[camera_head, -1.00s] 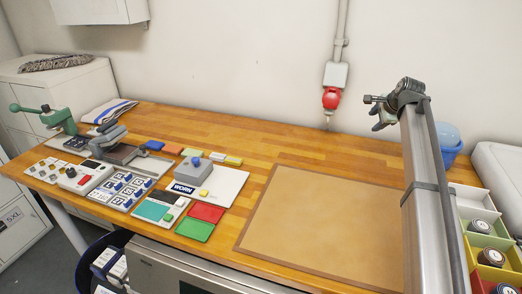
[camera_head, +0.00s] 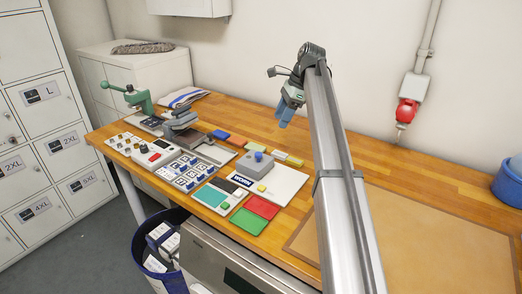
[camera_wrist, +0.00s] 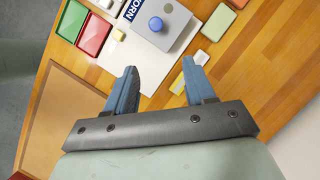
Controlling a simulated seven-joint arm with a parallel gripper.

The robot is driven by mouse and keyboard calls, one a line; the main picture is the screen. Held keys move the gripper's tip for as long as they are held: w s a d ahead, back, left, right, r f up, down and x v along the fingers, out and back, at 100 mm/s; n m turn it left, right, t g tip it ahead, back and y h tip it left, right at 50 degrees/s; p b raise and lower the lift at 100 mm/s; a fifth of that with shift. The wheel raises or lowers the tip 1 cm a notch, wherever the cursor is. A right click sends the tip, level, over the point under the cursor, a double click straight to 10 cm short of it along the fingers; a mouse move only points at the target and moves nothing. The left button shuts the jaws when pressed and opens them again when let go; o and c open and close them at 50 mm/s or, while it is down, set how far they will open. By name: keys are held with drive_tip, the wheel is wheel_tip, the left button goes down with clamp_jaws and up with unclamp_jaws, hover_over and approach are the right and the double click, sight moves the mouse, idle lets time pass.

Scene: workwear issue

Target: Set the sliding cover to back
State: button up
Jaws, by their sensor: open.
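My gripper (camera_head: 284,114) is raised above the back of the bench, with its blue fingers pointing down. In the wrist view my gripper (camera_wrist: 161,72) is open, with nothing between its fingers. A grey block with a blue knob (camera_head: 256,164) sits on a white board marked "WORN" (camera_head: 285,186); this may be the sliding cover, but I cannot be sure. The block (camera_wrist: 159,31) shows ahead of the fingertips in the wrist view, apart from them. The board also bears a small yellow button (camera_head: 261,188). Left of it is a white panel with a teal area (camera_head: 211,196) and a dark strip.
Red (camera_head: 262,207) and green (camera_head: 248,222) pads lie at the front edge. A brown mat (camera_head: 430,235) covers the right side. Small coloured blocks (camera_head: 287,159) lie behind the board.

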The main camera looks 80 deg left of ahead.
sight(259, 153)
drive_tip(key=x, duration=0.4)
drive_tip(key=s+x, duration=0.1)
drive_tip(key=x, duration=0.4)
drive_tip(key=s+x, duration=0.1)
drive_tip(key=x, duration=0.4)
drive_tip(key=shift+d+r, duration=0.25)
drive_tip(key=shift+c, duration=0.5)
clamp_jaws()
